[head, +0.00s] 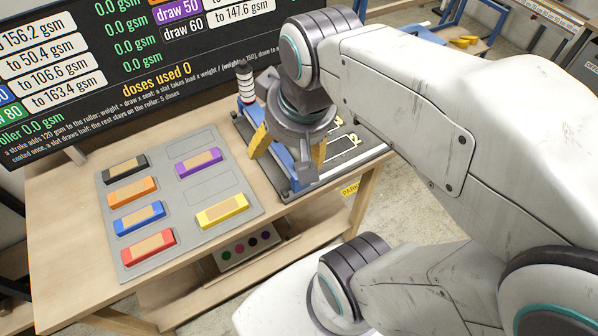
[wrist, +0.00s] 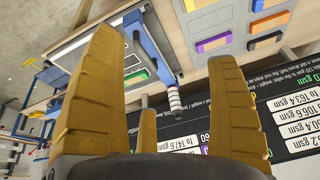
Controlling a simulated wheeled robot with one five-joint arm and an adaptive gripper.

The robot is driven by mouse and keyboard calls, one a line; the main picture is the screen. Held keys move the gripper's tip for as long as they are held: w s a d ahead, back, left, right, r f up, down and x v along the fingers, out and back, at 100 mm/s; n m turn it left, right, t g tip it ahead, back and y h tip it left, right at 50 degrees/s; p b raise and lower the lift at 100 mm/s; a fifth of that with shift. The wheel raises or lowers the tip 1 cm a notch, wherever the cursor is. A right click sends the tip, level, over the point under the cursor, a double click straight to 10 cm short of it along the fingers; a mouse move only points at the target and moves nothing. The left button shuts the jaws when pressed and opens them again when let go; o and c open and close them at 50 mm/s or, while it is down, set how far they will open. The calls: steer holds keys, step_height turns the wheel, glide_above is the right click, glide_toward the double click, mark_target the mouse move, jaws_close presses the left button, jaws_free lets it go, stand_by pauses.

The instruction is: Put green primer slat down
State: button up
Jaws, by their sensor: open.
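My gripper (head: 289,152) is open over the blue-framed station on the right of the workbench, with its yellow fingers apart. In the wrist view my gripper (wrist: 165,60) has nothing gripped between its fingers. The green slat (wrist: 137,78) lies on the station's flat plate, beside the blue bar (wrist: 150,48) and close to the left finger. In the head view the green slat is hidden behind my gripper and arm. The station's dark plate (head: 372,148) shows to the right of my gripper.
A grey tray (head: 193,238) at left holds black, orange, blue, red, purple (head: 199,162) and yellow (head: 222,210) slats; two outlined slots are empty. A black-and-white-handled post (head: 245,82) stands by the station. A dark text board (head: 100,75) rises behind the bench.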

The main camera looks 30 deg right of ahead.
steer(key=shift+n, duration=0.9)
steer(key=s+f, duration=0.2)
steer(key=s, duration=0.1)
steer(key=s+a+f, duration=0.1)
steer(key=shift+s, duration=0.4)
